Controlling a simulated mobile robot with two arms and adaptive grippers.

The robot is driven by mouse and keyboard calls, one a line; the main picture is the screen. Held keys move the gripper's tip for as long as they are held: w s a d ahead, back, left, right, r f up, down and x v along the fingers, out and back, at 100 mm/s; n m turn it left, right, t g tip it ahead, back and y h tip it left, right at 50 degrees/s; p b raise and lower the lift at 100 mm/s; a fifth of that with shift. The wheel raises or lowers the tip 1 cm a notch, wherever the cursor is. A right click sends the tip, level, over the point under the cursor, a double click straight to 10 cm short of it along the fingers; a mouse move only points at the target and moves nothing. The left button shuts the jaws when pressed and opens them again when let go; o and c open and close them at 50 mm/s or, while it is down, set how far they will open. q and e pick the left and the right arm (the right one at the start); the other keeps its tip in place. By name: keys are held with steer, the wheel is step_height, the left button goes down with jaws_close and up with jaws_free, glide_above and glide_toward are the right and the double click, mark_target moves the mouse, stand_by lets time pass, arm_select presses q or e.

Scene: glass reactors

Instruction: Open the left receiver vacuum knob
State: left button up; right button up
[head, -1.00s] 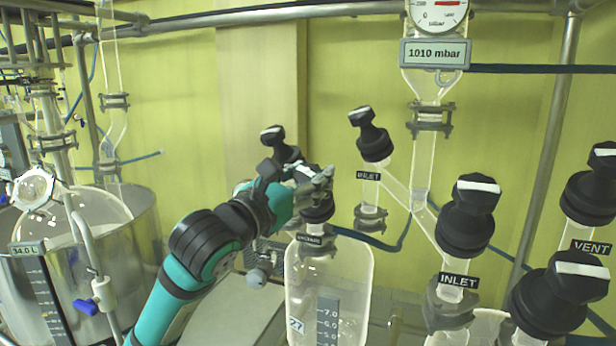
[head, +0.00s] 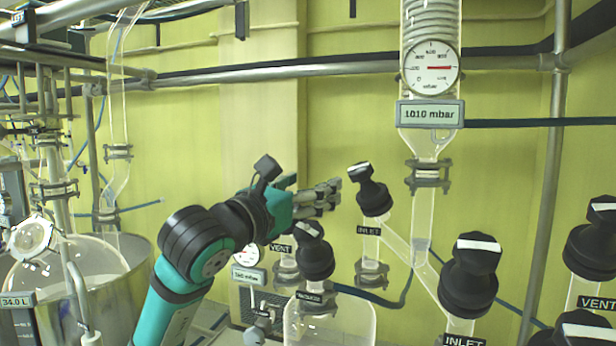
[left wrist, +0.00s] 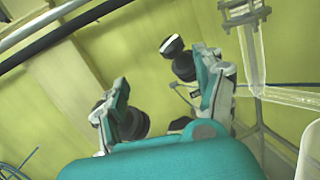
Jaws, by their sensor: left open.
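The left receiver's vacuum knob (head: 314,258) is black with a pale stripe on its top. It sits above a small dark label on the clear receiver vessel (head: 345,322). My left gripper (head: 335,192) is open and empty, above the knob and apart from it. In the left wrist view my gripper (left wrist: 165,88) shows two spread fingers with nothing held between them. A black knob (left wrist: 133,124), which I cannot surely identify, shows partly behind the left finger. My right gripper is not in view.
A black inlet knob (head: 372,192) stands just right of my gripper. Another inlet knob (head: 470,275) and a vent knob (head: 594,240) are at the right. A gauge (head: 431,67) hangs above.

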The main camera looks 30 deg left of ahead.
arm_select(q)
steer(key=shift+r, duration=1.1)
